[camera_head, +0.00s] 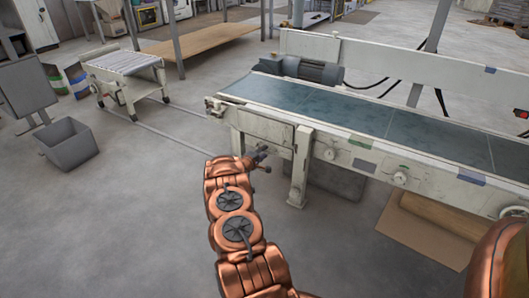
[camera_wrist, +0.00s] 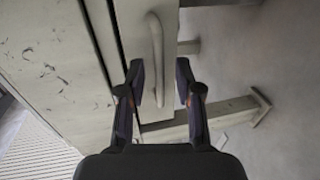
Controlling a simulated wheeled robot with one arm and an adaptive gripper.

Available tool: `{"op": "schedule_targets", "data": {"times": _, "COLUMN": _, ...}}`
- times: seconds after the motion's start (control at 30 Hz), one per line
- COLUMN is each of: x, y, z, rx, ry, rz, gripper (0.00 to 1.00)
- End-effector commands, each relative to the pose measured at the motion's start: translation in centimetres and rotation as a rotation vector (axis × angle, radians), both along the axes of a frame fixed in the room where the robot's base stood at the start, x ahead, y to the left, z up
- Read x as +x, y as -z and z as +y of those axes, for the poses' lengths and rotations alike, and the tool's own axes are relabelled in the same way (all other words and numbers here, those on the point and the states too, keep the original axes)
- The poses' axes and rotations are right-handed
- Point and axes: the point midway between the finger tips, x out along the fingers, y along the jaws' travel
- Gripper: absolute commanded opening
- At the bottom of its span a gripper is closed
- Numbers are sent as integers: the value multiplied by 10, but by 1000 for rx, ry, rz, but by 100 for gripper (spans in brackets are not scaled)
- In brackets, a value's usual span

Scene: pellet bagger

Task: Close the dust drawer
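The dust drawer appears as a pale, worn front panel (camera_wrist: 130,35) with a bar handle (camera_wrist: 156,55) in the wrist view. A dark gap runs along the panel's left side; how far it stands out is hard to tell. My gripper (camera_wrist: 160,84) is open, with one dark finger on each side of the handle's lower part in this view. I cannot tell whether either finger touches it. In the head view my gripper (camera_head: 262,156) is small, in front of the pale side of the conveyor (camera_head: 262,128), left of its leg.
The conveyor's green-grey belt (camera_head: 345,117) runs above and to the right, with a motor (camera_head: 302,69) behind it. A conveyor leg (camera_head: 300,170) stands close to the gripper. A grey bin (camera_head: 68,146) and roller cart (camera_head: 126,75) stand at left.

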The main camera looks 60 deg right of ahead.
Motion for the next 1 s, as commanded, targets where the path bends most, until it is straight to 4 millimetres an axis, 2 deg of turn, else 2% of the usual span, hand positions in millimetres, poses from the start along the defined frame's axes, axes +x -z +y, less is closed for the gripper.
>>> {"op": "schedule_targets", "data": {"times": 0.7, "x": 0, "y": -18, "z": 81, "rx": 0, "ry": -4, "rz": -2, "gripper": 34}}
{"op": "schedule_targets", "data": {"times": 1.0, "x": -2, "y": -22, "z": 96, "rx": -3, "ry": -2, "rz": -2, "gripper": 34}}
